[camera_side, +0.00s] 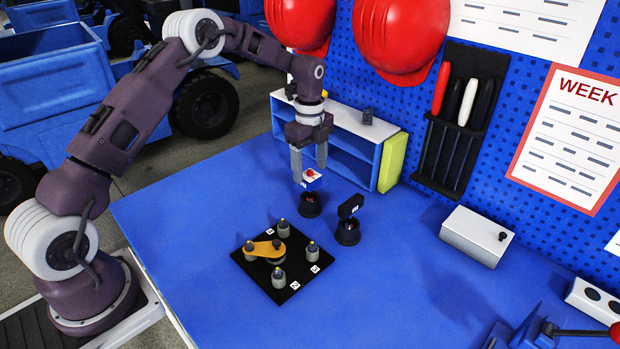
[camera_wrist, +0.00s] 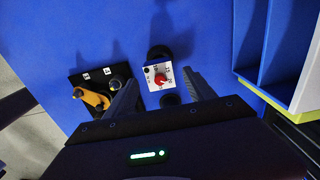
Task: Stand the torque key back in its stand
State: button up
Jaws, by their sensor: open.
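A small head with a white dial face and red knob (camera_side: 311,176) is above the left black round stand (camera_side: 311,205); I cannot tell whether it is seated. The dial face (camera_wrist: 155,74) also shows in the wrist view. A black block-shaped head (camera_side: 351,206) tops a second black round stand (camera_side: 347,233) to the right. Neither is plainly marked as the torque key. My gripper (camera_side: 309,168) is open, pointing down, with its fingers on either side of the dial head; in the wrist view the fingers (camera_wrist: 160,92) look apart from it.
A black plate (camera_side: 279,296) holds several grey posts with white labels and an orange lever (camera_side: 264,248). A blue and white shelf (camera_side: 340,125) stands close behind my gripper. A white box (camera_side: 477,236) is at the right. The blue table is clear between box and stands.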

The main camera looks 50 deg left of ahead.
notch_tip(320, 180, up, 9)
jog(key=s+d+r+n+t, duration=0.1)
jog(key=s+d+r+n, duration=0.2)
jog(key=s+r, duration=0.35)
jog(key=s+d+r+n+t, duration=0.1)
jog(key=s+d+r+n, duration=0.25)
jog(key=s+r, duration=0.3)
jog(key=s+d+n+t, duration=0.1)
jog(key=s+n, duration=0.4)
jog(key=s, duration=0.6)
jog(key=s+d+f+n+t, duration=0.1)
jog(key=s+n, duration=0.5)
jog(key=s, duration=0.6)
jog(key=shift+d+t, duration=0.8)
jog(key=shift+d, duration=0.05)
jog(key=shift+w+f+n, duration=0.1)
jog(key=shift+n, duration=0.15)
